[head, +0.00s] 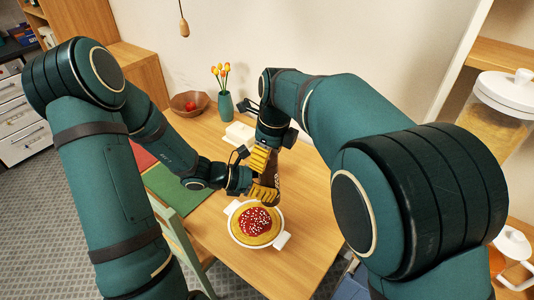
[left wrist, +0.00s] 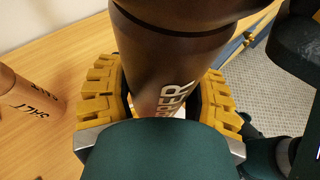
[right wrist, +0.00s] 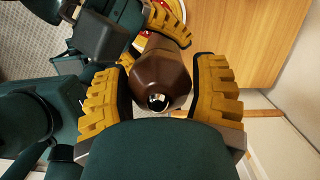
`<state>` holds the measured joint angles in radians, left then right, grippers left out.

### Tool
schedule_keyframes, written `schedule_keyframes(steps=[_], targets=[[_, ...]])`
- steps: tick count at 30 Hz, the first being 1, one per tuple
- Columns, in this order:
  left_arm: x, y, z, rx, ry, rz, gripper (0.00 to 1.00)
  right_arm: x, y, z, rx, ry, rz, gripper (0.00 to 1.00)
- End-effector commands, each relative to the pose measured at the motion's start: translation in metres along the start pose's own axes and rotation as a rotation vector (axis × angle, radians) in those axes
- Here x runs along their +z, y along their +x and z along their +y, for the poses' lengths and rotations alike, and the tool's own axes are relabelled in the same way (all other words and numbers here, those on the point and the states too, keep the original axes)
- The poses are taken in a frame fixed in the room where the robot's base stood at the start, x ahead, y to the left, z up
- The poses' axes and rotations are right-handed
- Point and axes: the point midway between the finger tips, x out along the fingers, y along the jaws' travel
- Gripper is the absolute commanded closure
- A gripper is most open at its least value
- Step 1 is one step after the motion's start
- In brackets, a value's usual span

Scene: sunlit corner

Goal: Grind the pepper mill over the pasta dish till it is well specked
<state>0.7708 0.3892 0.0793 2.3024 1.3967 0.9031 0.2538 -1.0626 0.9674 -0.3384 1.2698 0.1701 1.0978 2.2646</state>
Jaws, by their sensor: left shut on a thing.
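The dark brown pepper mill (head: 275,180) stands over the far edge of the pasta dish (head: 235,237) in the head view. The dish is white with two handles and holds yellow pasta with red sauce and pale specks. My left gripper (head: 262,190) is shut around the mill's body; the left wrist view shows the mill (left wrist: 172,50) between its yellow pads, its lettering partly hidden. My right gripper (head: 262,158) is above, with its open fingers on either side of the mill's top. The right wrist view shows the mill's silver knob (right wrist: 158,101) between the pads.
A salt mill (left wrist: 30,105) stands on the table in the left wrist view. A green mat (head: 175,190) lies left. The table's right front is clear.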

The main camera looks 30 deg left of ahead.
Motion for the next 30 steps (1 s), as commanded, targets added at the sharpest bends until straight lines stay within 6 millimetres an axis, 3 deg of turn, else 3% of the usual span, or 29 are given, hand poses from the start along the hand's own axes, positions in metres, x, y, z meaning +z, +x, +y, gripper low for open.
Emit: schedule_keyframes(steps=[1,3,5,6,8,20,25,30], targets=[[0.001,0.0,0.0,0.0,0.001,-0.001,0.87,0.0,0.0,0.0,0.0,0.0,0.0,0.62],[0.0,0.0,0.0,0.0,0.001,-0.001,0.87,0.0,0.0,0.0,0.0,0.0,0.0,0.8],[0.0,0.0,0.0,0.0,0.001,-0.001,0.87,0.0,-0.001,0.0,-0.001,0.0,0.0,0.8],[0.0,0.0,0.0,0.0,0.001,-0.001,0.87,0.0,-0.001,0.0,-0.001,0.0,0.0,0.33],[0.0,0.0,0.0,0.0,0.001,-0.001,0.87,0.0,-0.001,0.0,-0.001,0.0,0.0,0.11],[0.0,0.0,0.0,0.0,0.001,-0.001,0.87,0.0,-0.005,0.0,-0.001,0.0,-0.001,0.1],[0.0,0.0,0.0,0.0,0.001,-0.001,0.87,0.001,-0.029,0.0,-0.003,-0.001,-0.003,0.1],[0.001,0.0,0.0,0.0,0.001,-0.001,0.87,0.001,-0.064,-0.001,-0.004,-0.002,-0.003,0.1]])
